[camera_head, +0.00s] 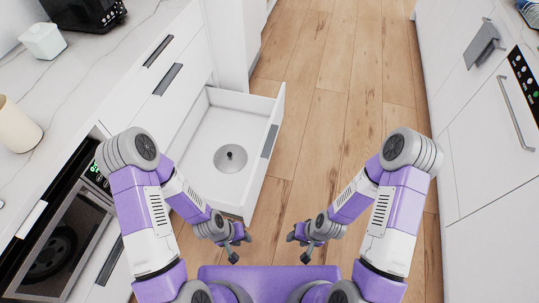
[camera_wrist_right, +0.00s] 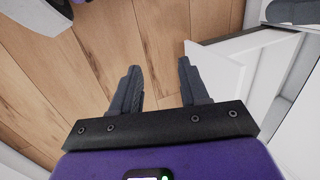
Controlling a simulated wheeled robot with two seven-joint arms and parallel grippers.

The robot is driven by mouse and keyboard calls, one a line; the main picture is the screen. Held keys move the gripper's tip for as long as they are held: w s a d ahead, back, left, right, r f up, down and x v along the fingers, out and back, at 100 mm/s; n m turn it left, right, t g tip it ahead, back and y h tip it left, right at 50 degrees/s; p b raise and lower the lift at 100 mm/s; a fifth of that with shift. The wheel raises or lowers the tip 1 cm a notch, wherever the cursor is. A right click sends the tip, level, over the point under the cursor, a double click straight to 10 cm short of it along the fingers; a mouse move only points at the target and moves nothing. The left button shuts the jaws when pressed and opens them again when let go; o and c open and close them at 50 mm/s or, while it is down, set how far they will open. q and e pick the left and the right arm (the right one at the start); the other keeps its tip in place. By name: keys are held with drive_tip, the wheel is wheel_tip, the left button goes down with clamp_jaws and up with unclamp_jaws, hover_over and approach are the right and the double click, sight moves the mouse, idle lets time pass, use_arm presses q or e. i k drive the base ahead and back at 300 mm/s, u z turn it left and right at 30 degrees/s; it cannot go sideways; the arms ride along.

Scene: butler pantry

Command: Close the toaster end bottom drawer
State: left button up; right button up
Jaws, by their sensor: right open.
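The bottom drawer (camera_head: 268,125) is pulled out from the left cabinet run, below the counter with the black toaster-like appliance (camera_head: 85,14). A round metal lid-like item (camera_head: 230,158) lies on its floor. My left gripper (camera_head: 240,248) is open and empty, just beyond the drawer's near front corner; contact cannot be told. My right gripper (camera_head: 298,248) is open and empty over the wooden floor, right of the drawer. In the right wrist view, its spread fingers (camera_wrist_right: 160,84) have only floor between them, and a white panel, apparently the drawer (camera_wrist_right: 228,68), is at right.
A built-in oven (camera_head: 65,240) is in the left cabinets, nearer me. White cabinets with a handled appliance (camera_head: 516,115) line the right side. The wooden floor (camera_head: 335,100) between the runs is clear. A white jar (camera_head: 42,40) and beige cup (camera_head: 18,125) stand on the left counter.

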sight(218, 118)
drive_tip(key=k, duration=1.3)
drive_tip(key=u, duration=0.65)
drive_tip(key=i, duration=1.6)
drive_tip(key=z, duration=0.6)
